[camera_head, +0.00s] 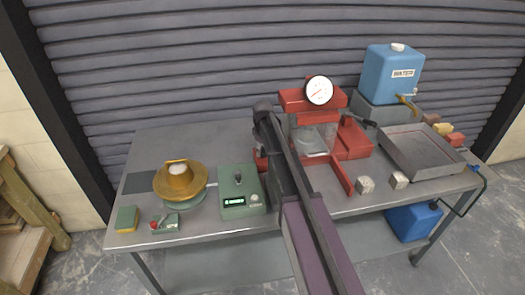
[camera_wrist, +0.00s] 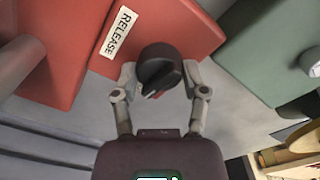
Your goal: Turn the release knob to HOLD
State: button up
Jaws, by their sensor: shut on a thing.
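The release knob (camera_wrist: 158,68) is a dark round knob on a red housing (camera_wrist: 165,22) in the wrist view. A white label reading RELEASE (camera_wrist: 118,32) is beside it. A small red and pale mark shows at the knob's lower edge; no HOLD marking is legible. My gripper (camera_wrist: 160,80) has a finger on each side of the knob and is shut on it. In the head view the red press (camera_head: 322,100) with its round dial gauge (camera_head: 319,90) stands mid-table; my arm hides the knob and my fingers there.
On the table (camera_head: 160,150), a green control box (camera_head: 238,190) and a brass bowl (camera_head: 180,181) stand left of my arm. Two grey cubes, a metal tray (camera_head: 422,150) and a blue water tank (camera_head: 391,72) are to the right. A shutter closes the back.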

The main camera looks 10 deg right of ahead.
jog(key=shift+s+n, duration=0.15)
jog(key=shift+n, duration=0.35)
jog(key=o, duration=1.2)
jog(key=shift+c, duration=0.2)
jog(key=shift+m, duration=0.3)
